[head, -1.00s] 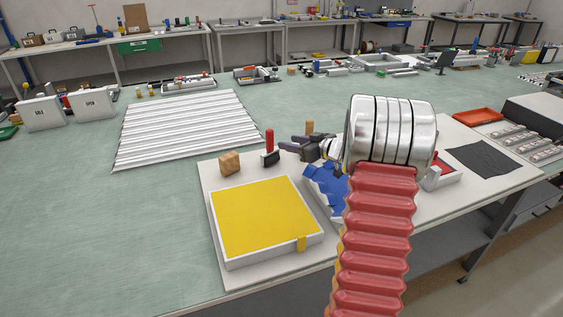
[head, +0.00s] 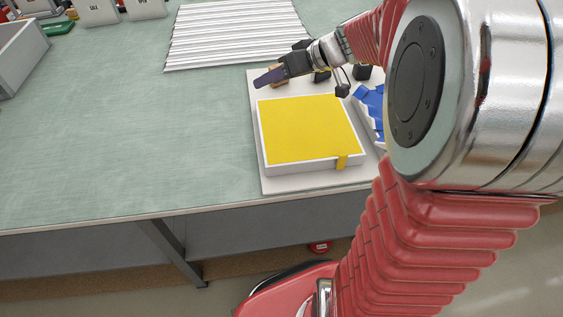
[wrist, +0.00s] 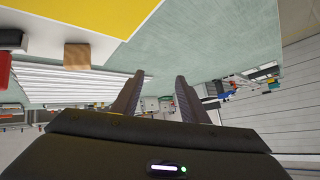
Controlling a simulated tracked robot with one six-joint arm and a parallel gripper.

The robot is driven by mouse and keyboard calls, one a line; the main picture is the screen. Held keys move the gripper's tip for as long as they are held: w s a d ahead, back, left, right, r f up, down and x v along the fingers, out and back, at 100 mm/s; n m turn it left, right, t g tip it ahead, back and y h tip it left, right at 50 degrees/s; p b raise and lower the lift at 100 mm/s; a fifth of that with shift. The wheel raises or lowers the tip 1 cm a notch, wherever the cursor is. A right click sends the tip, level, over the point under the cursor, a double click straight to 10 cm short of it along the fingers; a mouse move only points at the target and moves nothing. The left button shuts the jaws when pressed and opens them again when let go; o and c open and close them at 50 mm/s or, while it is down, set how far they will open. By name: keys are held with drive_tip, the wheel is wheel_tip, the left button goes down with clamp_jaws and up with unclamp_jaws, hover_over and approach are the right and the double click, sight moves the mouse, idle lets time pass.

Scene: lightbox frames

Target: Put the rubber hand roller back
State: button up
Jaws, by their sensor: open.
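My gripper (head: 268,77) is open, above the back left corner of the white board. In the wrist view its two dark fingers (wrist: 157,78) stand apart with nothing between them. A red upright handle (wrist: 5,68) with a black part beside it is cut off at the left edge of the wrist view; it may be the rubber hand roller, but I cannot be sure. In the head view a black piece (head: 321,76) shows under my arm, its top hidden. The yellow-topped tray (head: 308,130) lies on the white board (head: 272,183).
A wooden block (wrist: 77,55) stands close to my gripper. A crumpled blue thing (head: 370,105) lies right of the yellow tray. Ridged white panels (head: 225,35) lie behind.

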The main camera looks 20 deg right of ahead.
drive_tip(key=s+a+g+h, duration=0.2)
drive_tip(key=s+a+g, duration=0.1)
drive_tip(key=s+a, duration=0.8)
drive_tip(key=s+d+m+h, duration=0.2)
drive_tip(key=s+h, duration=0.1)
drive_tip(key=s, duration=1.1)
drive_tip(key=shift+d+f+m+t+h, duration=0.2)
drive_tip(key=shift+f+m+t+h, duration=0.1)
drive_tip(key=shift+f+m+h, duration=0.1)
